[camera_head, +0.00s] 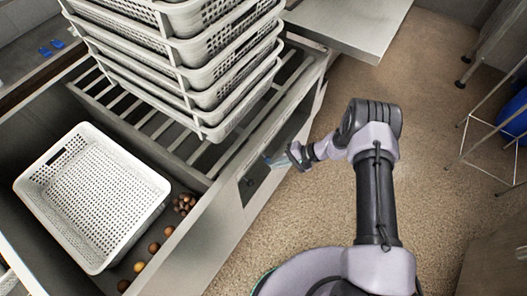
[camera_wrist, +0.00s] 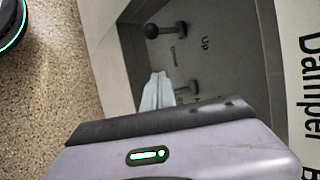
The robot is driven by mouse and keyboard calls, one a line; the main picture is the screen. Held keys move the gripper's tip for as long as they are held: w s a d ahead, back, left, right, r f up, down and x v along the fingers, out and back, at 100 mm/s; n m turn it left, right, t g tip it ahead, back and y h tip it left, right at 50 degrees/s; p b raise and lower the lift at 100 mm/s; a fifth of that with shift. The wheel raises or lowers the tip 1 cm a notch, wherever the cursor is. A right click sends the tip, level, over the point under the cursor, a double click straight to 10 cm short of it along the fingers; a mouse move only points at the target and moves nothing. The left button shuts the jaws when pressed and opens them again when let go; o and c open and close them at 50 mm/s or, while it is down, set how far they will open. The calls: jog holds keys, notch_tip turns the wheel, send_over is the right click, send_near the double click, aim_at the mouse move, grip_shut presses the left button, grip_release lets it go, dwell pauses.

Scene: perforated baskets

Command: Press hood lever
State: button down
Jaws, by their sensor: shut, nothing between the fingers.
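A lever with a round dark knob (camera_wrist: 165,30) stands out in a grey recessed panel in the wrist view. A second lever (camera_wrist: 188,91) sits below it, partly hidden by my fingers. The letters "Up" and other small marks show on the panel. I cannot read which lever is the hood lever. My gripper (camera_wrist: 158,80) is shut and empty, its pale fingertips pointing into the recess next to the second lever. I cannot tell whether they touch it. In the head view my gripper (camera_head: 272,158) is at the recessed opening (camera_head: 257,180) in the machine's side.
A "Damper" label (camera_wrist: 308,80) is right of the recess in the wrist view. A white perforated basket (camera_head: 95,195) and several round brown items (camera_head: 154,247) lie in the bin. Stacked baskets (camera_head: 195,60) stand above the rails.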

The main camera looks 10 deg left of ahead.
aim_at(244, 178)
jog(key=b+x, duration=0.1)
jog(key=x, duration=0.4)
jog(key=b+x, duration=0.2)
jog(key=x, duration=0.3)
jog(key=shift+s+f+b, duration=0.1)
jog(key=shift+f+b, duration=0.2)
jog(key=shift+f, duration=0.15)
jog(key=s, duration=0.1)
jog(key=s+r, duration=0.2)
jog(key=shift+s+d+r, duration=0.1)
jog(key=shift+s+d, duration=0.15)
jog(key=shift+d, duration=0.05)
